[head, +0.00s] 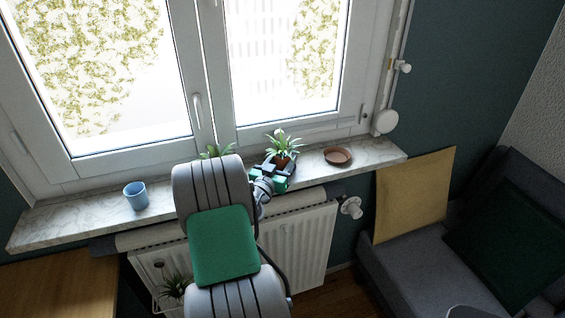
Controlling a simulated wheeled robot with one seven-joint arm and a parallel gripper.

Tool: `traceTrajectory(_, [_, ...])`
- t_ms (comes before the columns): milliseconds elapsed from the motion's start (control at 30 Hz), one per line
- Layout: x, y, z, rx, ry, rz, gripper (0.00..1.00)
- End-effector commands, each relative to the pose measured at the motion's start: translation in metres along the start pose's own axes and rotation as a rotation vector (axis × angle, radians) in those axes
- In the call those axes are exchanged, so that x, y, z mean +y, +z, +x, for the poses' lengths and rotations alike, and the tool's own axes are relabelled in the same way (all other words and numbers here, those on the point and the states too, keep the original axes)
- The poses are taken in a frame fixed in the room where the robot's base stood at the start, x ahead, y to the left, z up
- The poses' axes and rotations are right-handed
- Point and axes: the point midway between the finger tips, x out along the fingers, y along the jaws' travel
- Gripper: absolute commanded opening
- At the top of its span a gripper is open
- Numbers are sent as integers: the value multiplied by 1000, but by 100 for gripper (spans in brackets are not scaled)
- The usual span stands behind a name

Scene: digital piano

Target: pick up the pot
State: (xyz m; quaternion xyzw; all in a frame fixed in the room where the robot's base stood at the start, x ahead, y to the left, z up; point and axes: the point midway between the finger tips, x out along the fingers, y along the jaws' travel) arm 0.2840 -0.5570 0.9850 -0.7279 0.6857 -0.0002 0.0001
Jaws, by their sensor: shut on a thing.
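A small reddish-brown pot (285,159) with a green and white spiky plant is at the marble windowsill (330,174), right of the window's middle. My gripper (277,164) is around the pot and shut on it, its dark fingers partly covering the pot. Whether the pot's base touches the sill is hidden by my gripper. My arm comes up from below and covers part of the sill left of the pot.
A brown saucer (338,155) lies right of the pot, and a blue cup (136,195) stands to the left. Another plant (217,151) is partly hidden behind my arm. The window handle (198,108) juts out above. A radiator (300,243) is below the sill.

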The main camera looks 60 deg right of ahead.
Motion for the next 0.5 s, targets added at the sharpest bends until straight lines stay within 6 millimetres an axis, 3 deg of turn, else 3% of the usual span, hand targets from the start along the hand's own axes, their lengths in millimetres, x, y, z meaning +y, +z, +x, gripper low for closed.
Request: traceTrajectory(500, [0, 0, 0, 0, 0, 0, 0])
